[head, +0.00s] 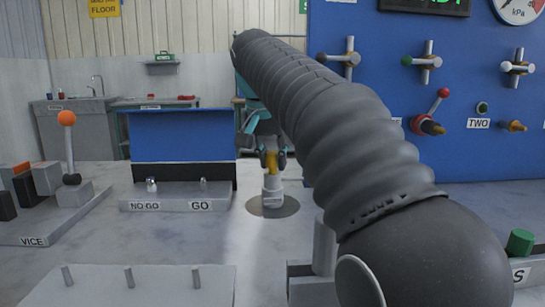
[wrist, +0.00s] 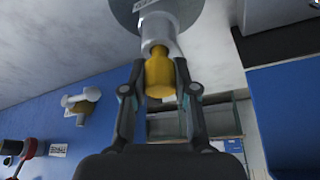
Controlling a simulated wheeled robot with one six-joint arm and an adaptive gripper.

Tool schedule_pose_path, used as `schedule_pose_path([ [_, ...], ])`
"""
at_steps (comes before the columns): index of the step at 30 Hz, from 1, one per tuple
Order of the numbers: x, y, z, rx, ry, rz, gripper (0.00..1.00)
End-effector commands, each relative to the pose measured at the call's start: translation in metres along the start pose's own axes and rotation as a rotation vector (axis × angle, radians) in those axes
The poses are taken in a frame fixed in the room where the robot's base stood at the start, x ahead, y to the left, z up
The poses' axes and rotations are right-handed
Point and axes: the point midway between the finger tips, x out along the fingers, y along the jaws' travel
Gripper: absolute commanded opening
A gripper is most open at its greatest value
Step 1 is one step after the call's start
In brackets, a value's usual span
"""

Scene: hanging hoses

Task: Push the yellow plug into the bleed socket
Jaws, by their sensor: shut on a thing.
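The yellow plug (wrist: 158,80) is between the two fingers of my gripper (wrist: 160,70), which is shut on it. In the wrist view its narrower end meets the mouth of a pale metal socket (wrist: 157,30), in line with it. I take this to be the bleed socket; no label shows on it. How deep the plug sits I cannot tell. In the head view my gripper (head: 274,159) is above the upright socket (head: 271,187), with a little of the yellow plug (head: 277,166) showing. The socket stands on a round grey plate (head: 268,207).
A NO GO / GO block (head: 176,197) with a blue board stands left of the socket. A vice (head: 62,205) is further left. A blue valve panel (head: 460,90) rises at right. My arm covers much of the middle. The bench between is clear.

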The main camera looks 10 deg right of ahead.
Motion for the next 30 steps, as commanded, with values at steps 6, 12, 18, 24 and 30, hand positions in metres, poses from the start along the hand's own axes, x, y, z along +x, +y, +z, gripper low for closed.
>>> schedule_pose_path([
  [6, 0.005, 0.0, 0.002, 0.0, 0.0, 0.0, 0.0],
  [12, 0.009, 0.0, 0.004, 0.0, 0.0, 0.0, 0.0],
  [18, 0.009, 0.0, 0.004, 0.0, -0.002, 0.001, 0.57],
  [24, 0.009, 0.0, 0.004, 0.0, -0.001, 0.0, 0.57],
  [30, -0.001, -0.001, 0.003, 0.0, 0.001, -0.001, 0.57],
])
